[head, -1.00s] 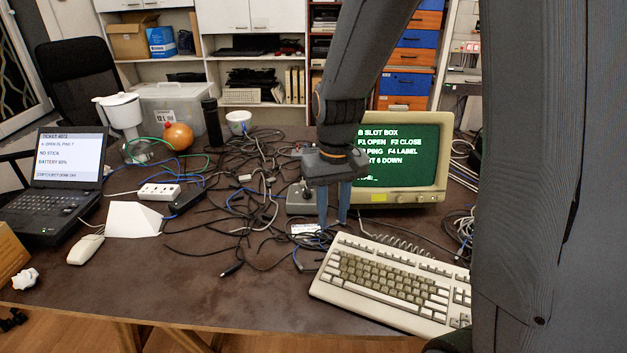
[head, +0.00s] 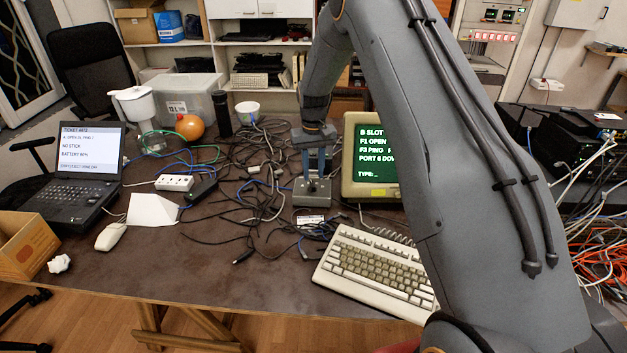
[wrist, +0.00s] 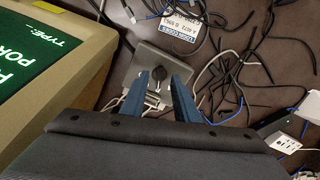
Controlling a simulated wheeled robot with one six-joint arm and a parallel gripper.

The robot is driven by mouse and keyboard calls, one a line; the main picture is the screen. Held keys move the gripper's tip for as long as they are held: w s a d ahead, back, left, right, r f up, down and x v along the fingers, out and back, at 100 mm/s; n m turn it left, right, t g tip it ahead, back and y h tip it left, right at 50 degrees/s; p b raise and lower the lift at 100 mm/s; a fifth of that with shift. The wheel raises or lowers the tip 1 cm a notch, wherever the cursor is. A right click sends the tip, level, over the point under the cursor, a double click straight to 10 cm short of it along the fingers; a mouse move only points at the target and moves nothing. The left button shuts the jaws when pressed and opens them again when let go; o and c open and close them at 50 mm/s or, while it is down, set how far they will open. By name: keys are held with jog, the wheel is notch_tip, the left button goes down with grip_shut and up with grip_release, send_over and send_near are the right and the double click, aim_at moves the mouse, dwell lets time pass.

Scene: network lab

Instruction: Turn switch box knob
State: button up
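The switch box (head: 312,192) is a small grey box on the desk, just left of the monitor. In the wrist view its grey top (wrist: 150,64) carries a dark round knob (wrist: 159,73). My gripper (head: 315,172) points down over the box in the head view. In the wrist view my gripper (wrist: 157,90) has its two blue fingers spread apart, with the knob between and just beyond their tips. Nothing is held. I cannot tell whether the fingertips touch the knob.
The monitor (head: 377,165) stands close to the right of the box, and the keyboard (head: 378,270) lies in front. Tangled cables (head: 262,215) surround the box. A labelled tag (head: 310,221) lies just before it. A laptop (head: 80,180) and white power strip (head: 174,183) are further left.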

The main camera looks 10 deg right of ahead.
aim_at(313, 186)
jog(key=shift+f+p, duration=0.65)
jog(key=shift+f, duration=1.7)
grip_shut()
